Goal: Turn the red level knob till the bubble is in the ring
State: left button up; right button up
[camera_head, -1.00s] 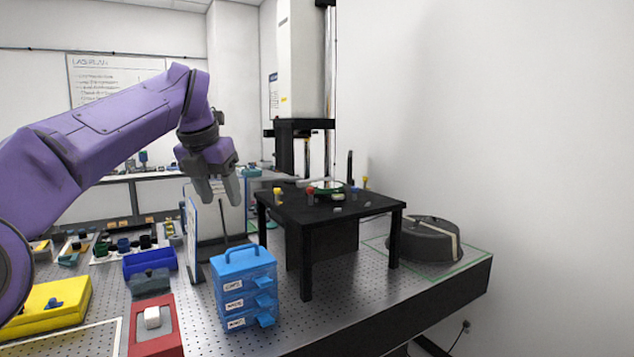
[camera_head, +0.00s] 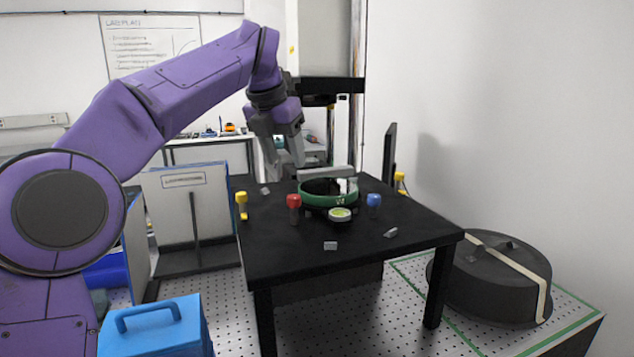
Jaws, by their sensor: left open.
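The red level knob (camera_head: 293,202) stands upright on the black table (camera_head: 290,258), left of a green ring-shaped holder (camera_head: 330,193). A round bubble level (camera_head: 340,215) with a pale yellow-green face sits in front of the holder. The bubble is too small to make out. A blue knob (camera_head: 374,201) stands right of the level. My left gripper (camera_head: 285,163) is open and empty, pointing down above the back of the table, behind and above the red knob and apart from it. My right gripper is not in view.
Yellow-topped posts stand at the table's left (camera_head: 241,199) and right. Small grey pieces lie on the tabletop. A dark round cover (camera_head: 490,275) with a pale strap sits at the right. The instrument column rises behind.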

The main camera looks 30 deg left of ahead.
aim_at(293, 197)
pick_arm(q)
jog(key=f, duration=0.2)
jog(key=f+b, duration=0.1)
jog(key=f, duration=0.2)
jog(key=shift+s+a+f, duration=0.15)
jog(key=shift+s+f, duration=0.05)
jog(key=shift+f, duration=0.15)
jog(key=w+f, duration=0.4)
jog(key=shift+s+r, duration=0.35)
jog(key=shift+s, duration=0.4)
jog(key=c, duration=1)
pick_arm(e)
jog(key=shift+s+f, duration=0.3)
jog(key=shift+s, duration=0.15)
